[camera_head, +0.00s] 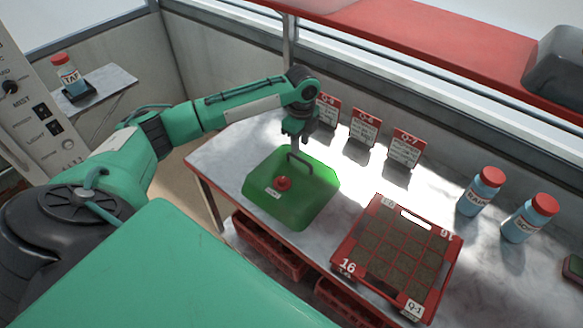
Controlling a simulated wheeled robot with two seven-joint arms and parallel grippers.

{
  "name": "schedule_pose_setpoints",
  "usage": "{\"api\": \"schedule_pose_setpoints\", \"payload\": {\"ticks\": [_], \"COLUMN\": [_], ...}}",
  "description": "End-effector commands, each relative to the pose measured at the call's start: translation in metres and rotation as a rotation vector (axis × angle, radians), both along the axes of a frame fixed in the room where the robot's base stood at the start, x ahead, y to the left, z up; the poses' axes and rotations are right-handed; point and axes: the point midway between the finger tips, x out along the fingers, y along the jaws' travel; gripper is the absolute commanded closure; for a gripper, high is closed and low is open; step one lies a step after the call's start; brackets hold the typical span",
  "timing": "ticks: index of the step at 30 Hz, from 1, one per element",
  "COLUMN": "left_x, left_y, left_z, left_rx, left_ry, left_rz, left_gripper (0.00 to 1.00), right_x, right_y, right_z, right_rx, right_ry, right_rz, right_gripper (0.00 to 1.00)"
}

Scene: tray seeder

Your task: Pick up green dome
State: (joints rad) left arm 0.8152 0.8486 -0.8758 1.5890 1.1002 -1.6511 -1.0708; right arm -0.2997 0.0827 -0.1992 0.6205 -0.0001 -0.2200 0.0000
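The green dome (312,207) is a see-through green cover with sloping sides. It sits on the table, left of the seed tray. It has a dark bar handle (303,165) on top, a red round knob (283,183) and a small white label. My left gripper (295,147) points down at the far end of the handle, touching it or very close. Its fingers are small and dark here, so I cannot tell whether they are shut on the handle. My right gripper is not in view.
A red tray (344,262) with soil cells, marked 16 and Q-1, stands right of the dome. Two red-capped bottles (480,192) (530,219) stand further right. Several red-and-white cards (405,149) stand along the back. Red crates (268,245) sit below the table.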

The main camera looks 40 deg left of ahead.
Motion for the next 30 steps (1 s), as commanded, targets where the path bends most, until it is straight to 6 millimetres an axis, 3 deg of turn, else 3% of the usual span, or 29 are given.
{"api": "schedule_pose_setpoints", "payload": {"ticks": [3,11,19,28,30], "left_x": [0.0,0.0,0.001,0.002,0.002], "left_y": [-0.001,0.0,0.002,0.002,0.002], "left_z": [-0.018,-0.038,-0.076,-0.083,-0.083], "left_rx": [-0.002,0.0,0.0,0.0,0.0], "left_ry": [0.002,0.002,0.001,-0.001,-0.001], "left_rz": [0.0,0.002,0.002,0.0,0.0], "left_gripper": [0.7,0.7,0.7,0.7,0.81], "right_x": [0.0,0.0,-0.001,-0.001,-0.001], "right_y": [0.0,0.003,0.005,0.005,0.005], "right_z": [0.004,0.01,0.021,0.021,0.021], "right_rx": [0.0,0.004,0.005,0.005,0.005], "right_ry": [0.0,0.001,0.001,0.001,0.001], "right_rz": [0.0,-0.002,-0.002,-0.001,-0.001], "right_gripper": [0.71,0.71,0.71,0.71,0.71]}}
